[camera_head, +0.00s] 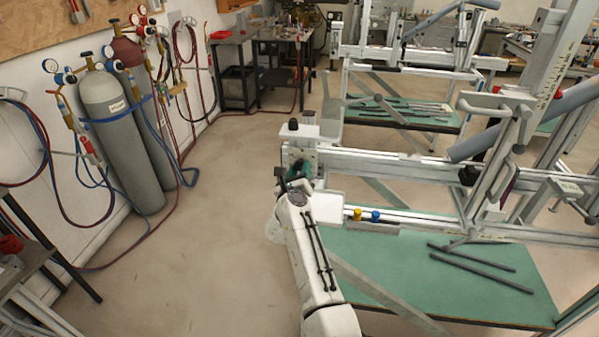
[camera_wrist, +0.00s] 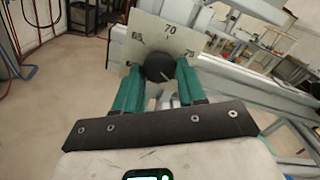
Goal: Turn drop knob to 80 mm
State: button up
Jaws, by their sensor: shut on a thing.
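The drop knob (camera_wrist: 158,67) is a round black knob in front of a pale scale plate (camera_wrist: 150,36) in the wrist view. The plate reads 70 at the top, with other numbers at its left and right that are too small to read surely. A thin pale mark shows on the knob's lower right, but its reading is unclear. My gripper (camera_wrist: 160,74) has its two green fingers shut on the knob, one on each side. In the head view my gripper (camera_head: 304,170) is at the left end of the near frame jig (camera_head: 360,165); the knob is hidden there.
A green-topped table (camera_head: 440,272) with dark bars (camera_head: 480,268) stands under the jig at right. Yellow (camera_head: 357,214) and blue (camera_head: 375,215) knobs sit on the lower rail. Gas cylinders (camera_head: 105,110) stand by the left wall. The floor (camera_head: 210,230) between is clear.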

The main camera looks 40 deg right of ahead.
jog(key=shift+f, duration=0.2)
jog(key=o, duration=1)
jog(key=shift+r, duration=0.15)
jog(key=v, duration=1)
jog(key=shift+s+a, duration=0.25)
jog(key=shift+a, duration=0.05)
